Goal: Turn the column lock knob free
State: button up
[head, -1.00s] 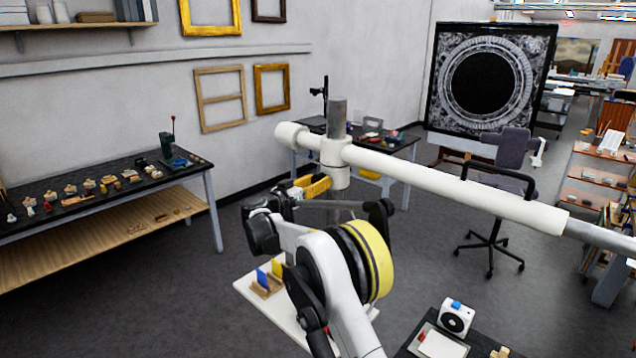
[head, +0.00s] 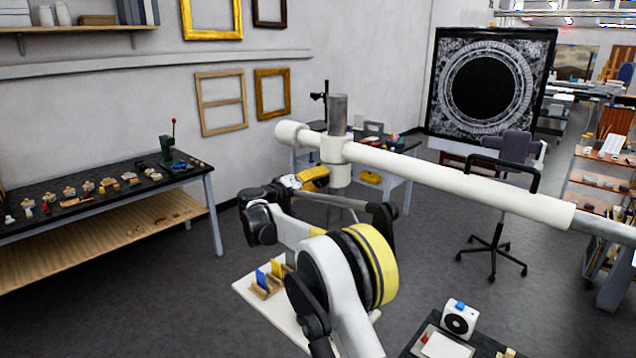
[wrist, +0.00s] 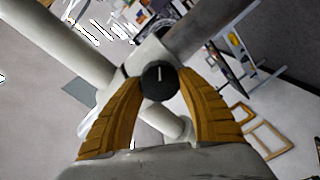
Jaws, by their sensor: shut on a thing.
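The column lock knob (wrist: 158,80) is a round black knob with a white line across its face. It sits on the white collar between the boom and the column in the wrist view. My gripper (wrist: 163,85) has its two yellow ridged fingers closed on the knob's sides. In the head view my gripper (head: 318,178) is at the collar (head: 335,150), where the white boom (head: 430,176) meets the upright grey column (head: 337,110). The knob itself is hidden there.
The boom runs right across the space above my arm and carries a black handle (head: 505,166). A white board with coloured pieces (head: 262,310) lies below. A workbench (head: 100,190) stands left, and an office chair (head: 495,250) at right.

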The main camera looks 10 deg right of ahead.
jog(key=n, duration=0.4)
jog(key=shift+b, duration=0.35)
jog(key=n, duration=0.4)
jog(key=shift+w+f+g, duration=0.1)
jog(key=shift+g, duration=0.2)
jog(key=shift+o, duration=0.2)
jog(key=shift+n, duration=0.5)
jog(key=o, duration=1.2)
jog(key=v, duration=1.2)
jog(key=shift+f+b, duration=0.15)
jog(key=shift+b, duration=0.15)
